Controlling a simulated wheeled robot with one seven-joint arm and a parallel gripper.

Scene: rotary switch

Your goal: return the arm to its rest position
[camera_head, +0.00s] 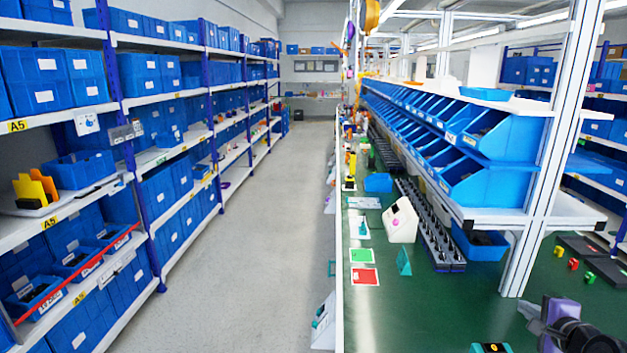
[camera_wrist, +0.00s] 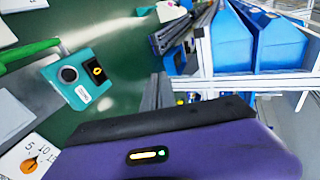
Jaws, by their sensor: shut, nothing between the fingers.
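My arm's purple and black end shows at the bottom right of the head view, over the green bench (camera_head: 440,310). My gripper (camera_head: 528,311) is small there and looks shut, with nothing seen in it. In the wrist view a purple and black part of my arm fills the bottom. Beyond it, a teal box (camera_wrist: 78,92) with a round black knob (camera_wrist: 68,74) and a yellow ring on a black plate lies on the green surface. A white dial card (camera_wrist: 30,160) with an orange pointer is at the lower left. My gripper is apart from these.
Blue bins (camera_head: 490,180) on a rack with a white upright post (camera_head: 545,170) stand close beside my arm. A white sloped box (camera_head: 402,221) and green and red cards (camera_head: 364,276) lie on the bench. The grey aisle floor (camera_head: 250,260) at left is clear, beside shelves.

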